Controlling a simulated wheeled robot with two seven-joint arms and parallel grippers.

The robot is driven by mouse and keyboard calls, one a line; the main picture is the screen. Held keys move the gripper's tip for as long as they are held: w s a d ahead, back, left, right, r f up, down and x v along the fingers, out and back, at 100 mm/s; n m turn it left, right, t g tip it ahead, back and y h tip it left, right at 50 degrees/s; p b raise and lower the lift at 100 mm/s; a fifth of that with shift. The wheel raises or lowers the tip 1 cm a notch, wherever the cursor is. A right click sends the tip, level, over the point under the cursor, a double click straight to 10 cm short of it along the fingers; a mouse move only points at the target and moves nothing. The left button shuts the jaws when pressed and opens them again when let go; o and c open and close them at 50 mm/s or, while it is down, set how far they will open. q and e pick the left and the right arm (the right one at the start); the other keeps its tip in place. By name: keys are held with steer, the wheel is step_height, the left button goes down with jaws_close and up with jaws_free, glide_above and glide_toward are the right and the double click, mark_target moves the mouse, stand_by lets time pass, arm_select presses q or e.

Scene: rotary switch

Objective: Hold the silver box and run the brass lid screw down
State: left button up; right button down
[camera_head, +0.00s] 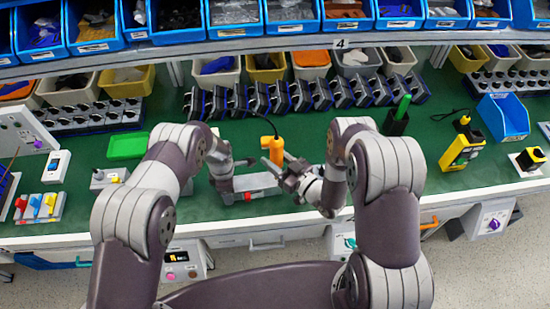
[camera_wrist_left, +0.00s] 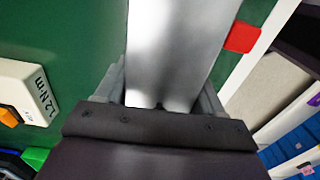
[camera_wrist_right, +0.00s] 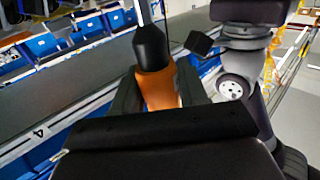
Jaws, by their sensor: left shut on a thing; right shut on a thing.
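The silver box (camera_head: 257,182) is on the green bench near its front edge. My left gripper (camera_head: 232,180) is at its left end, and in the left wrist view the fingers are shut on the sides of the box (camera_wrist_left: 178,45). An orange power screwdriver (camera_head: 273,146) with a dark cord stands roughly upright above the box's right part. My right gripper (camera_head: 282,170) is shut on it; the right wrist view shows the orange body (camera_wrist_right: 158,88) between the fingers, with a black upper part. The brass lid screw and the driver's tip are hidden.
A row of dark blue-sided holders (camera_head: 300,97) stands behind the work spot. A green tray (camera_head: 128,146) lies to the left, and a yellow tool (camera_head: 460,148) and a blue bin (camera_head: 503,117) stand to the right. A red piece (camera_wrist_left: 242,38) is beside the box.

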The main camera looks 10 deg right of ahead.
mark_target(281, 155)
steer(key=shift+r, duration=2.25)
arm_select(q)
steer(key=o, duration=1.6)
